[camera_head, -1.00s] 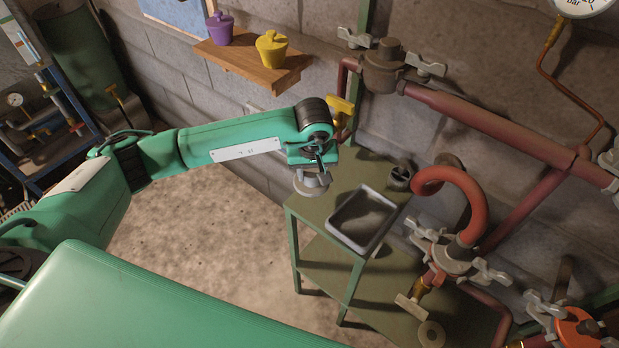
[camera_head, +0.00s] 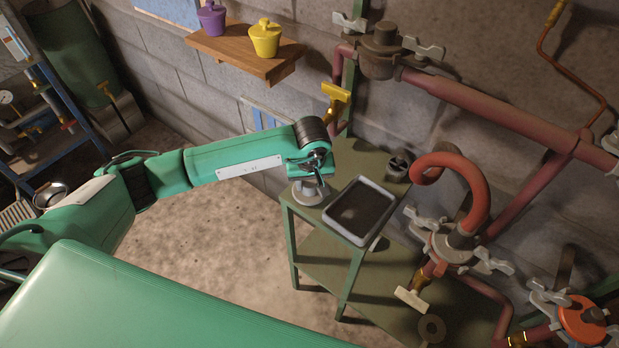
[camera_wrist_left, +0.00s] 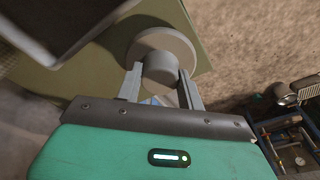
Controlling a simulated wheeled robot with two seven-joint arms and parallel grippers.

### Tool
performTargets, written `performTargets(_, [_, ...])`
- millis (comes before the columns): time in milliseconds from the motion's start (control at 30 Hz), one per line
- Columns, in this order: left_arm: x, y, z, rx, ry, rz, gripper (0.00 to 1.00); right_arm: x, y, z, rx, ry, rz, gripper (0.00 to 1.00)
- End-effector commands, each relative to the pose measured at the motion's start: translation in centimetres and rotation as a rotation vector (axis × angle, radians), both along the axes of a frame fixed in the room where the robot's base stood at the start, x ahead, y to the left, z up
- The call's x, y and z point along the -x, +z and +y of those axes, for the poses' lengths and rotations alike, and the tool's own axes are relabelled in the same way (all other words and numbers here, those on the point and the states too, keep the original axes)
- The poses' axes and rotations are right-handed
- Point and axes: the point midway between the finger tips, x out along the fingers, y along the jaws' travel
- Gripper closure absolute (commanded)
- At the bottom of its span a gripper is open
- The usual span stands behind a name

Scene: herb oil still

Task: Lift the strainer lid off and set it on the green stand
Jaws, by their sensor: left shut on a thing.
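The strainer lid is a grey round disc with a thick knob; it shows in the head view (camera_head: 308,196) at the near left corner of the green stand (camera_head: 343,163). In the left wrist view the lid (camera_wrist_left: 165,40) lies over the green top. My left gripper (camera_head: 313,178) is above the lid, with its fingers (camera_wrist_left: 161,84) shut on the knob. I cannot tell whether the lid's underside touches the stand. My right gripper is not in view.
A grey tray (camera_head: 361,212) stands on the stand just right of the lid, with a small dark cup (camera_head: 398,168) behind. Red pipes and valves (camera_head: 460,215) crowd the right side. A wooden shelf (camera_head: 240,52) with purple and yellow pots is on the wall.

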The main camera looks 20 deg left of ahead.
Motion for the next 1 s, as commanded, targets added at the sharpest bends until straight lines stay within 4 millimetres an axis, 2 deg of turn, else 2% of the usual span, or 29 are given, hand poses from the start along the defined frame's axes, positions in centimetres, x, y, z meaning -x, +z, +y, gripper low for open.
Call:
performTargets(267, [0.0,0.0,0.0,0.0,0.0,-0.001,0.98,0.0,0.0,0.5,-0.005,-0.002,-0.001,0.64])
performTargets(1000, [0.0,-1.2,0.0,0.001,0.0,0.0,0.98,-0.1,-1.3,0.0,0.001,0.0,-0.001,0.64])
